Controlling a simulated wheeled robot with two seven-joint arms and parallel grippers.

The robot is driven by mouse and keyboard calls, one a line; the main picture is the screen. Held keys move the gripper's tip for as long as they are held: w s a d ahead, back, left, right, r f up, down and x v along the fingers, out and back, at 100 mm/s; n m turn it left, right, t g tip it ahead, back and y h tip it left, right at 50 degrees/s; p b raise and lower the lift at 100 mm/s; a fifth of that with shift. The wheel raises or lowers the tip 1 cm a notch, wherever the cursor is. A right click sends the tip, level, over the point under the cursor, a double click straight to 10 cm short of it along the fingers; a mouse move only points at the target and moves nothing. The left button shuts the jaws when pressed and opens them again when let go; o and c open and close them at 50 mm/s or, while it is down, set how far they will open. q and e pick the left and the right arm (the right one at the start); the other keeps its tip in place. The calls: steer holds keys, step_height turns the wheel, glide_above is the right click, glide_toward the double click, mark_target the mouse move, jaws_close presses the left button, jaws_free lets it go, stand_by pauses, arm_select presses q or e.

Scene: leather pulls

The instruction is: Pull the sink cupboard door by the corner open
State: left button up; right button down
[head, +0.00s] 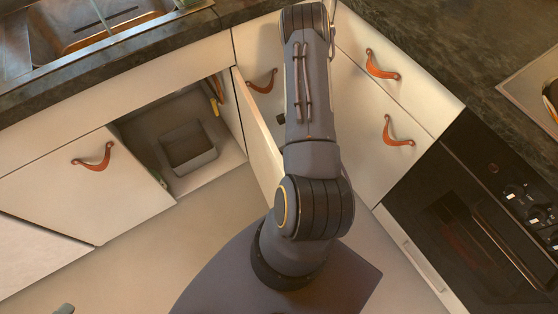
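The sink cupboard (185,140) below the sink stands open on its right half, showing a dark interior with a grey bin. A pale door (257,125) stands swung out at the opening's right side, seen nearly edge-on and partly hidden behind my arm. Its handle cannot be seen. The left cupboard door (60,195) is shut and carries an orange leather pull (93,157). One of my arms rises through the middle of the view, and its far end hides what lies beyond. Neither gripper can be made out, and I cannot tell whether anything is held.
The sink (95,25) is set in a dark counter at the upper left. Corner fronts with leather pulls (381,65) stand right of my arm. A black oven (480,210) stands at the right. The floor (150,250) before the open cupboard looks clear.

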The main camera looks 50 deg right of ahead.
steer(key=shift+d, duration=0.25)
steer(key=c, duration=1.5)
jaws_free()
steer(key=shift+o, duration=0.2)
steer(key=v, duration=0.7)
steer(key=shift+w+d+b, duration=0.2)
steer(key=shift+d+b, duration=0.1)
